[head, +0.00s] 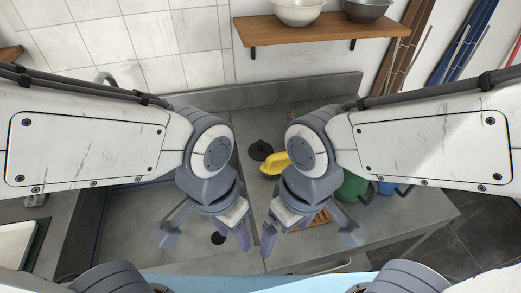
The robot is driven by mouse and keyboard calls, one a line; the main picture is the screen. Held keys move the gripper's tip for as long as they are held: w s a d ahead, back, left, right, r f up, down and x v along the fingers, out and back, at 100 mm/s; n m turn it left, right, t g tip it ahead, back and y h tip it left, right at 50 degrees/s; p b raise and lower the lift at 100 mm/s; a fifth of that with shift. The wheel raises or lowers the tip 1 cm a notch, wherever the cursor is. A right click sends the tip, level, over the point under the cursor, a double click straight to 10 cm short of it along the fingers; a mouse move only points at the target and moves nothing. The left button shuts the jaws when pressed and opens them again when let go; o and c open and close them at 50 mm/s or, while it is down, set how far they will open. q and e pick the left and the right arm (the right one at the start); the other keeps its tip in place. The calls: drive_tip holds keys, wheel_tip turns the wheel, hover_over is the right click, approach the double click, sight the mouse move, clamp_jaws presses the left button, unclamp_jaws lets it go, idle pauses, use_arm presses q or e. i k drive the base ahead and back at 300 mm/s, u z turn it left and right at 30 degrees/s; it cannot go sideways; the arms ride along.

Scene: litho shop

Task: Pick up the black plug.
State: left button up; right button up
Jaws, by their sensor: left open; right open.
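The black plug (260,150) appears as a dark round piece with a small raised top, lying on the grey counter at the middle of the head view, beyond my grippers. My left gripper (204,238) is open and empty, over the sink basin and nearer to me than the plug. My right gripper (310,238) is open and empty, over the counter to the right of the basin. Neither gripper touches the plug.
A yellow brush (272,164) lies close beside the plug on its near right. Green (352,187) and blue (386,188) items stand partly behind my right arm. The sink (150,205) has a dark drain (218,238). A wooden shelf (320,30) holds bowls above.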

sight(259, 151)
drive_tip(key=u, duration=0.05)
drive_tip(key=k, duration=1.05)
drive_tip(key=z, duration=0.9)
drive_tip(key=i, duration=1.3)
drive_tip(key=u, duration=1.05)
drive_tip(key=i, duration=0.25)
drive_tip(key=u, duration=0.25)
